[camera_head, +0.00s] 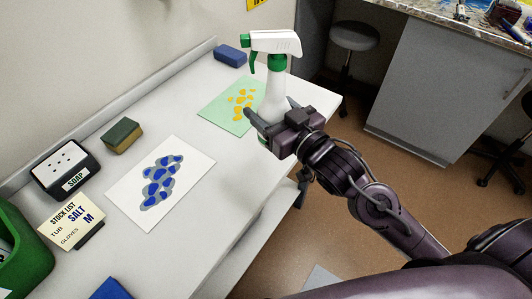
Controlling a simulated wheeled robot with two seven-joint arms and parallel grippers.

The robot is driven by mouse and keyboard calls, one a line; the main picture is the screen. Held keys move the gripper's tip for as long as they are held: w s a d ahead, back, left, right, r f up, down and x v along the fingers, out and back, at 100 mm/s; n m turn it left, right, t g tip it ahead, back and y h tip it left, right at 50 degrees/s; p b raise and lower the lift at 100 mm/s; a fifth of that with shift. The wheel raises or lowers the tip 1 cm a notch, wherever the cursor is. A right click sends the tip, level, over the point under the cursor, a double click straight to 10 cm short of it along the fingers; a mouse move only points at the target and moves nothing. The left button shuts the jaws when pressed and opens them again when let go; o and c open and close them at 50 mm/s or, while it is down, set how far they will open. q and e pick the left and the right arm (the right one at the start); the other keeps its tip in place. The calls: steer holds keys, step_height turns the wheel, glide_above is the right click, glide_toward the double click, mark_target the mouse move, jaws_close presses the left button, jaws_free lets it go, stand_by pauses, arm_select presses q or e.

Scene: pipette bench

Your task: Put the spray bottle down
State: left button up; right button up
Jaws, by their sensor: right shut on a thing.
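The spray bottle (274,92) has a white body, a white and green trigger head and a green collar. It is upright near the right edge of the white bench (225,185), at its far part. My right gripper (270,120) is shut on the lower body of the spray bottle. The fingers and wrist hide part of the bottle's base, so I cannot tell whether it touches the bench. My left gripper is not in view.
A green sheet with yellow blobs (222,112) lies beside the bottle. A white sheet with blue blobs (190,208), a sponge (122,136), a soap box (62,165), a stock list card (72,222), a blue block (230,56) and a green bin (28,245) are on the bench.

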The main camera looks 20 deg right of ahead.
steer(key=w+r+n+y+b, duration=0.1)
steer(key=w+r, duration=0.4)
steer(key=r, duration=0.3)
steer(key=shift+d+r+g+b, duration=0.25)
steer(key=shift+d+g+b, duration=0.05)
steer(key=shift+d+b, duration=0.05)
steer(key=shift+f, duration=0.1)
